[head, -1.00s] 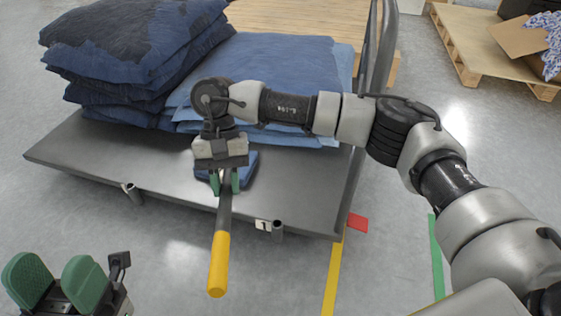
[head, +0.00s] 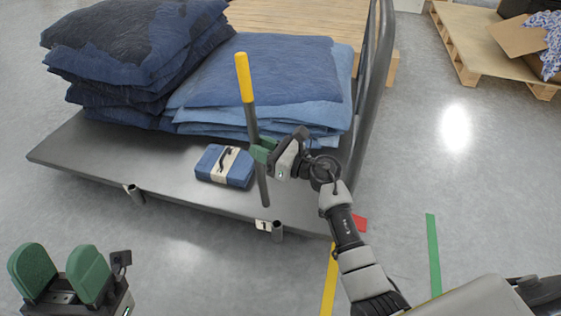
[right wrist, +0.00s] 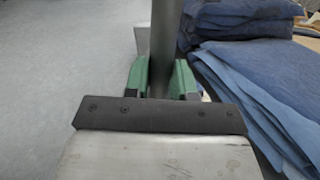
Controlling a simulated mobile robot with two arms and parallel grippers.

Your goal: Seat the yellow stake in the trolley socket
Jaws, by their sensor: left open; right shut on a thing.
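The stake (head: 254,117) is a dark grey rod with a yellow upper end. My right gripper (head: 262,151) is shut around its grey shaft and holds it nearly upright, yellow end up. The right wrist view shows the shaft (right wrist: 164,45) between the green fingers. In the head view the stake's lower end appears above the trolley deck (head: 105,165), close to the front-edge socket (head: 277,231) by the label "1", and apart from it. Another socket (head: 135,194) is on the same edge farther left. My left gripper (head: 58,275) is open and empty at lower left.
A folded blue bundle with a pale band (head: 225,166) lies on the deck left of the stake. Stacks of blue cloth (head: 265,70) fill the back of the trolley. A grey upright handle (head: 378,80) stands at its right end. Floor in front is clear.

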